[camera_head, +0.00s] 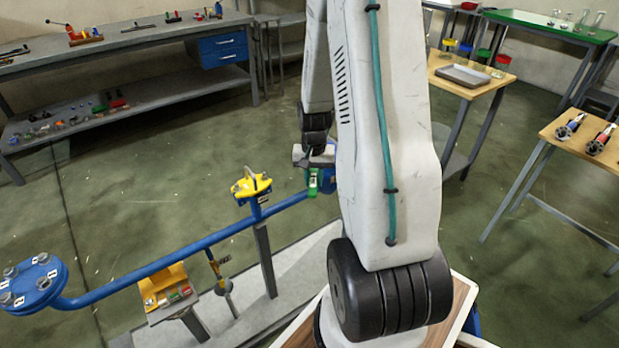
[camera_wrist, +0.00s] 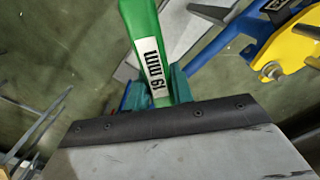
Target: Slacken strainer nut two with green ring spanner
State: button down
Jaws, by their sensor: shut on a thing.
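My gripper (camera_head: 316,164) is shut on a green spanner (camera_head: 313,183), near the right end of the blue pipe line. In the wrist view the spanner's green handle (camera_wrist: 145,35), marked 19 mm, runs up and out of the top edge, so its ring end is not visible there. A blue part (camera_head: 328,182) shows just behind the spanner, mostly covered by my arm. I cannot tell whether this is the strainer, and no nut two can be made out there. I cannot tell whether the spanner touches anything.
The blue pipe (camera_head: 170,262) runs left to a bolted, labelled blue flange (camera_head: 34,284). A yellow-topped valve (camera_head: 251,186) stands close left of my gripper, also in the wrist view (camera_wrist: 295,48). A yellow holder (camera_head: 163,283) stands below the pipe. Workbenches line the back; floor between is clear.

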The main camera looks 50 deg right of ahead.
jog(key=shift+s+d+n, duration=1.05)
jog(key=shift+d+n, duration=0.05)
jog(key=shift+n, duration=0.1)
jog(key=shift+s+d+n, duration=0.45)
jog(key=shift+d+n, duration=0.1)
jog(key=shift+d, duration=0.1)
jog(key=shift+s+d+n, duration=0.4)
jog(key=shift+d+n, duration=0.15)
jog(key=shift+d, duration=0.05)
jog(key=d+n, duration=0.1)
jog(key=s+d+n, duration=0.1)
jog(key=shift+d, duration=0.4)
